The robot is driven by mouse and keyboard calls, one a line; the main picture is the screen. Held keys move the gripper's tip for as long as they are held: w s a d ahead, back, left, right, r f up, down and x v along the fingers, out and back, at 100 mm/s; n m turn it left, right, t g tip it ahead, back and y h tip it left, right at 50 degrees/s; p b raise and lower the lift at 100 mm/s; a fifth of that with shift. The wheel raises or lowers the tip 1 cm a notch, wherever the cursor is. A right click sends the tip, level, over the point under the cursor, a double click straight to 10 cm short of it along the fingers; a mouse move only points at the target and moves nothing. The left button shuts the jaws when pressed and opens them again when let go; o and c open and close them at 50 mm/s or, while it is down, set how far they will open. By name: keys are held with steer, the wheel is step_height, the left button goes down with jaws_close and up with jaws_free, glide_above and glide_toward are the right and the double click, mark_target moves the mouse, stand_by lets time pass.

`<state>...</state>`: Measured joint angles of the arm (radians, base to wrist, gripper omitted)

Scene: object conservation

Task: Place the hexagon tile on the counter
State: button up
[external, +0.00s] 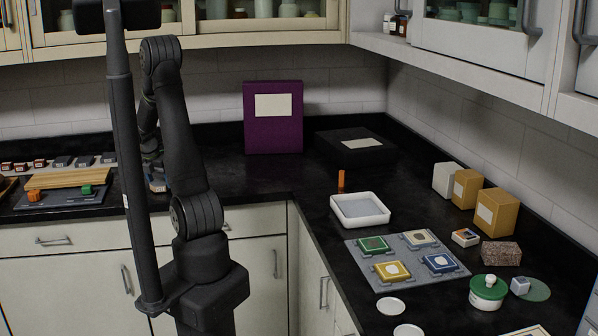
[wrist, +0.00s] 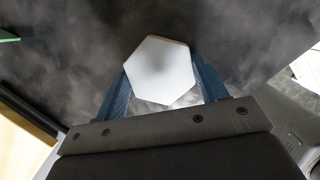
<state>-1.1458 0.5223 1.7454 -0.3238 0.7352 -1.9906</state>
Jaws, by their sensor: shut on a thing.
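The hexagon tile (wrist: 160,71), white and flat, sits between the two blue fingers of my gripper (wrist: 162,78) in the wrist view. My gripper is shut on it. The dark, mottled counter (wrist: 60,62) lies below the tile; how far below I cannot tell. In the external view the black counter (external: 262,182) runs along the back and down the right side. My arm reaches over its left part and mostly hides my gripper there, and I cannot make out the tile.
Left of my arm are a wooden board (external: 68,178) and several small blocks. A purple box (external: 273,130) and a black box (external: 330,150) stand at the back. At right are a white tray (external: 372,219), a grey panel (external: 365,277) with coloured tiles and a green-lidded jar (external: 487,292).

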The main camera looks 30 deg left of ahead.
steer(key=shift+f, duration=0.2)
steer(key=o, duration=1.1)
steer(key=v, duration=1.2)
steer(key=x, duration=1.2)
steer(key=shift+f, duration=0.2)
step_height(320, 180, up, 3)
steer(key=shift+r, duration=0.8)
